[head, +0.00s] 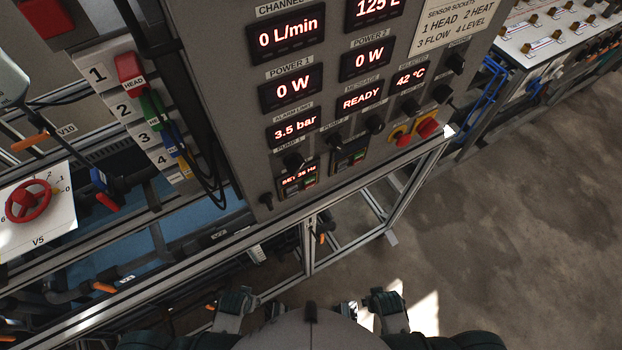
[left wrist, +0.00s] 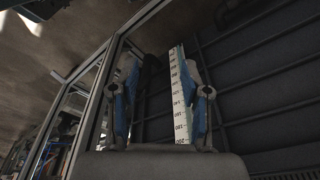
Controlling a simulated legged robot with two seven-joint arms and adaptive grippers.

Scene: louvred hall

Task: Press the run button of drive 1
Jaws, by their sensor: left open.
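The drive 1 unit is the small box with a red "SET 35 Hz" display (head: 298,177) low on the grey panel (head: 240,120), under the PUMP 1 label. Small buttons, one greenish, show beneath its display; their markings are too small to read. A second small drive unit (head: 350,157) sits to its right. In the left wrist view my left gripper (left wrist: 162,92) is open, its two blue-padded fingers apart. A white strip with a numbered scale (left wrist: 180,95) shows between the fingers; I cannot tell its distance. I cannot make out either gripper in the head view.
Black knobs (head: 294,161) sit near the drives. Red buttons (head: 428,128) on yellow are to the right. Cables and numbered sockets (head: 128,110) are at left, above a red handwheel (head: 30,201). A metal frame rail (head: 230,240) runs below the panel. Floor (head: 520,220) is clear at right.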

